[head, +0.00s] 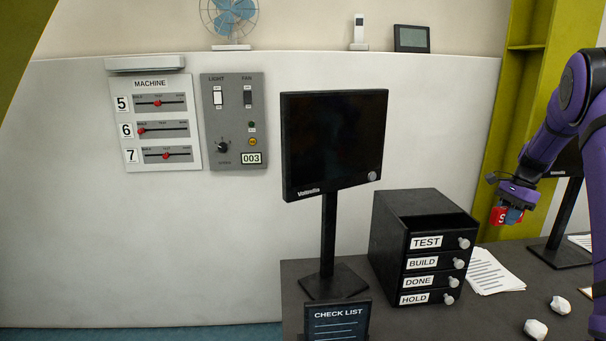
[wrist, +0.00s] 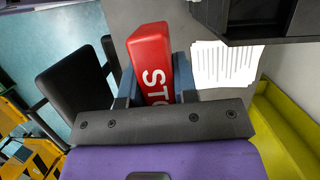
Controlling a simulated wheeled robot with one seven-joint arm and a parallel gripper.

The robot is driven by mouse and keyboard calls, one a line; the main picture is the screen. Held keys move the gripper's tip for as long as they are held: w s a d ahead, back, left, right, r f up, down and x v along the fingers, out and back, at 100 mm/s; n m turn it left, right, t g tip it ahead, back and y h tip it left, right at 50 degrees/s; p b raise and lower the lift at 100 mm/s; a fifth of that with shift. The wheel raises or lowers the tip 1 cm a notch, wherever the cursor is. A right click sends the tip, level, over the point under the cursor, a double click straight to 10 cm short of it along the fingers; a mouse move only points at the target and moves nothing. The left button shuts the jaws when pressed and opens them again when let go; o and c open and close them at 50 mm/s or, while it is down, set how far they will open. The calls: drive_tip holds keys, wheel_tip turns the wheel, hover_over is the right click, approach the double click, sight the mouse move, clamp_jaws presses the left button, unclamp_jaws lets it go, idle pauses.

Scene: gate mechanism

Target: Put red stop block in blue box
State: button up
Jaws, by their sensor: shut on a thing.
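The red stop block (wrist: 150,62) has white lettering and sits between the two fingers of my gripper (wrist: 153,88) in the wrist view. My gripper is shut on it. In the head view the red stop block (head: 499,215) shows at the right, held in the air by my gripper (head: 512,215) above the dark desk. My purple arm reaches in from the right edge. No blue box shows clearly in either view.
A black drawer unit (head: 390,247) with labelled drawers stands on the desk (head: 470,318), left of my gripper. A monitor (head: 335,140), papers (head: 490,272), a checklist sign (head: 338,318) and white crumpled lumps (head: 535,329) are nearby. Another monitor stands behind my arm.

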drive_tip(key=s+a+f+n+g+h, duration=0.1)
drive_tip(key=a+f+n, duration=0.7)
drive_tip(key=a, duration=0.8)
drive_tip(key=s+a+f+n+g+h, duration=0.2)
drive_tip(key=s+a+f+n, duration=0.2)
drive_tip(key=a+f+n, duration=0.5)
drive_tip(key=a+f, duration=0.3)
drive_tip(key=a, duration=0.3)
drive_tip(key=shift+s+a+f, duration=0.15)
drive_tip(key=shift+a+f, duration=0.2)
drive_tip(key=shift+a, duration=0.05)
